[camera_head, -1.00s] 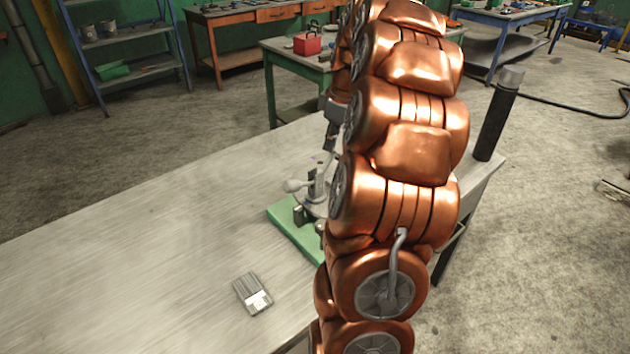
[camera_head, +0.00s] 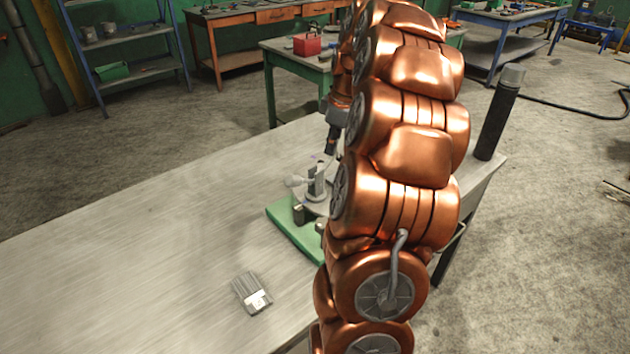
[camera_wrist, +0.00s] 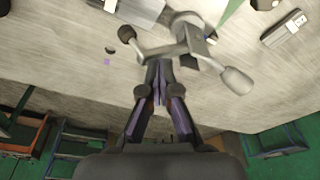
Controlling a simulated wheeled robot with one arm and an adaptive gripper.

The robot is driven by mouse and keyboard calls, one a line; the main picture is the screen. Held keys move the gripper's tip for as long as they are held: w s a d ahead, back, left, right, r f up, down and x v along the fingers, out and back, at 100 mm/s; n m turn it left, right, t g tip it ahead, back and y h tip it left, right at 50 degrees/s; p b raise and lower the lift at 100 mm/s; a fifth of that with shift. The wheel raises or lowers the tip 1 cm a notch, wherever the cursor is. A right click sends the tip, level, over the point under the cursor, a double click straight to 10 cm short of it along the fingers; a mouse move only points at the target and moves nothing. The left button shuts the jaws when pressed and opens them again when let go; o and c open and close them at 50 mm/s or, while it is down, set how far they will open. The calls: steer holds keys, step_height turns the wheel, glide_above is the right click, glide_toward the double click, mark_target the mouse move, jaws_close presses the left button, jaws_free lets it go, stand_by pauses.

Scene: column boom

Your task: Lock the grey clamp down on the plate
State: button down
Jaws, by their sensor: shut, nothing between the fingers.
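The grey clamp (camera_head: 317,188) stands on a green base (camera_head: 290,233) near the table's right end. Its pale knob (camera_head: 295,182) points left in the head view. My arm hides its right side. In the wrist view the clamp (camera_wrist: 185,42) shows a bar with a dark round tip (camera_wrist: 127,34) and a grey knobbed handle (camera_wrist: 237,80). My gripper (camera_head: 331,151) is shut and empty, just above the clamp. In the wrist view my gripper's fingertips (camera_wrist: 158,66) are close to the bar; I cannot tell whether they touch. The plate under the clamp is mostly hidden.
A dark cylinder (camera_head: 498,115) stands at the table's far right corner. The table's left part (camera_head: 120,270) is clear.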

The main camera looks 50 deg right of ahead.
steer(key=shift+d+f+b, duration=0.15)
steer(key=shift+f+b, duration=0.2)
steer(key=shift+f, duration=0.7)
steer(key=shift+d+f+b, duration=0.1)
steer(key=shift+f+b, duration=0.1)
steer(key=shift+b, duration=0.2)
steer(key=shift+r, duration=0.15)
steer(key=shift+r+p, duration=0.75)
steer(key=shift+r, duration=2.75)
